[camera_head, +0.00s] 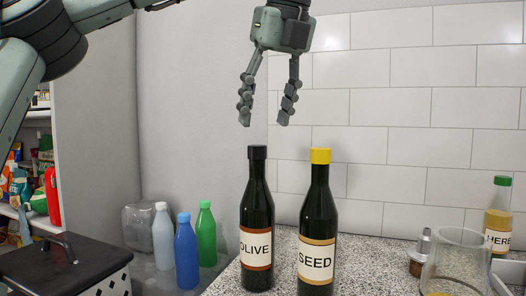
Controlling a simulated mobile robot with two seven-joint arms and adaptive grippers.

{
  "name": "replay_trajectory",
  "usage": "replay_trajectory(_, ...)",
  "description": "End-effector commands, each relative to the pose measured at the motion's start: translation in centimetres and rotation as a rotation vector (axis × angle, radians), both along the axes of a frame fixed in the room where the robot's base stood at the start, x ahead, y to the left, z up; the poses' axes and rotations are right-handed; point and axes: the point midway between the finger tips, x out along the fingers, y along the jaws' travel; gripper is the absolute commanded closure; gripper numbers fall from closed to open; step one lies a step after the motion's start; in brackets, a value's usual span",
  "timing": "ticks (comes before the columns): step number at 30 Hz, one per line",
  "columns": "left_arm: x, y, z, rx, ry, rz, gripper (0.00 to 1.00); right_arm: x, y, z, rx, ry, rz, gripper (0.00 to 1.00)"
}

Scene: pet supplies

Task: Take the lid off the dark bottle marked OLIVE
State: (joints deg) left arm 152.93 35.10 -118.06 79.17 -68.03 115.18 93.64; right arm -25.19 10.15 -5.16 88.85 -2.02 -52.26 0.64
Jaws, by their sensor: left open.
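The dark bottle marked OLIVE (257,212) stands upright on the speckled counter (362,246). Its black lid (257,152) is on its neck. My left gripper (264,122) is open and empty, fingers pointing down, above the black lid and apart from it. A similar dark bottle marked SEED (318,215) with a yellow lid (320,156) stands close to the right of the OLIVE bottle. My right gripper is not in view.
A glass jar (455,264), a small metal-topped item (421,250) and a green-capped bottle (498,215) stand at the right. White, blue (186,252) and green (206,235) bottles stand left of the counter. A tiled wall (405,110) is behind.

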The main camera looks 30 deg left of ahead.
Motion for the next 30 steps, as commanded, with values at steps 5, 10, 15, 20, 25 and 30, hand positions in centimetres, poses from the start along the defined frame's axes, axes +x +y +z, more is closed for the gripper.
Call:
replay_trajectory(5, 0.3, 1.0, -2.3, -0.003, 0.003, -0.001, 0.47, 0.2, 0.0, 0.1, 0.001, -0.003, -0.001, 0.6)
replay_trajectory(10, 0.7, 1.9, -4.4, -0.002, 0.003, -0.001, 0.47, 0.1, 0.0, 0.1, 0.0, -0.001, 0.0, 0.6)
replay_trajectory(15, 0.8, 2.2, -5.1, 0.0, -0.001, 0.0, 0.47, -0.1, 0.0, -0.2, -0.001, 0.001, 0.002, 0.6)
replay_trajectory(20, 0.8, 2.2, -5.1, -0.001, -0.001, 0.001, 0.47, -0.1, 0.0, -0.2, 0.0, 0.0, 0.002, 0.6)
replay_trajectory(25, 0.8, 2.2, -5.1, 0.0, -0.001, 0.0, 0.67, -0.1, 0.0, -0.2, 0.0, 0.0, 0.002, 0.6)
replay_trajectory(30, 0.8, 2.2, -5.1, 0.0, -0.001, 0.0, 0.85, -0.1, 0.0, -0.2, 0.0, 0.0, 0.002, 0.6)
